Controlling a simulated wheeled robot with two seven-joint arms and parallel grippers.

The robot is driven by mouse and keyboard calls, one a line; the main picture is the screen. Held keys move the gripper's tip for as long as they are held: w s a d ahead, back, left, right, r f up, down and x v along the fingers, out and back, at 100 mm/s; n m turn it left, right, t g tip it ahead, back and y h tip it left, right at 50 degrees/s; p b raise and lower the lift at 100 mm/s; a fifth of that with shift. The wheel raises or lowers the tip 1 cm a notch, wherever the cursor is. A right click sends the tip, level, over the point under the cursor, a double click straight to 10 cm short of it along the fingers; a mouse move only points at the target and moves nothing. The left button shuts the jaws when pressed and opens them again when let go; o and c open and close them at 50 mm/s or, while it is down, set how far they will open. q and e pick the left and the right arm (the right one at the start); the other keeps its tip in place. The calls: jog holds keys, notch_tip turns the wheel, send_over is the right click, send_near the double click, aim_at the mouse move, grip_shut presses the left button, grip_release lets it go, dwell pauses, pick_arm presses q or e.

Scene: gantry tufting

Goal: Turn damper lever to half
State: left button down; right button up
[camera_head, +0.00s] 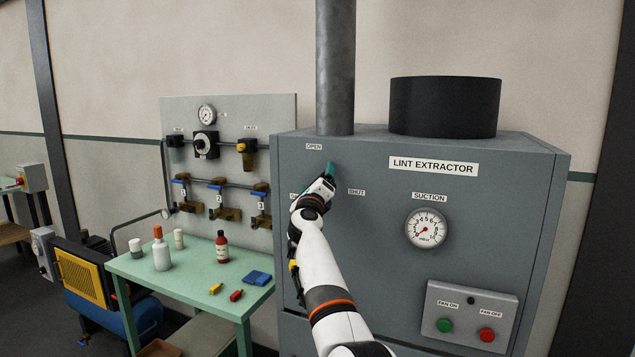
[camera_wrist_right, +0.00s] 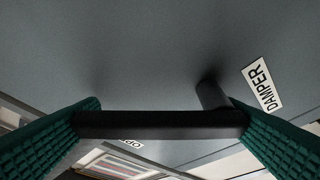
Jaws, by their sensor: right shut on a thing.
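The damper lever (camera_wrist_right: 150,124) is a black bar in the right wrist view, running across between two green finger pads. A short black post joins it at its right end, close to the DAMPER label (camera_wrist_right: 262,84). My right gripper (camera_head: 330,170) is shut on this bar at the front of the grey lint extractor (camera_head: 385,225). In the head view the gripper and wrist hide the lever. The OPEN label (camera_head: 314,146) is above the gripper and the SHUT label (camera_head: 356,191) is to its right. My left gripper is in neither view.
A suction gauge (camera_head: 427,228) and a fan switch box (camera_head: 468,315) are right of my arm on the extractor. A green table (camera_head: 190,275) with bottles and small items stands to the left, below a valve panel (camera_head: 232,110).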

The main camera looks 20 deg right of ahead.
jog(key=o, duration=1.1)
jog(key=shift+r, duration=0.15)
jog(key=shift+o, duration=0.5)
jog(key=p+v, duration=0.9)
jog(key=v, duration=0.3)
jog(key=shift+p, duration=0.3)
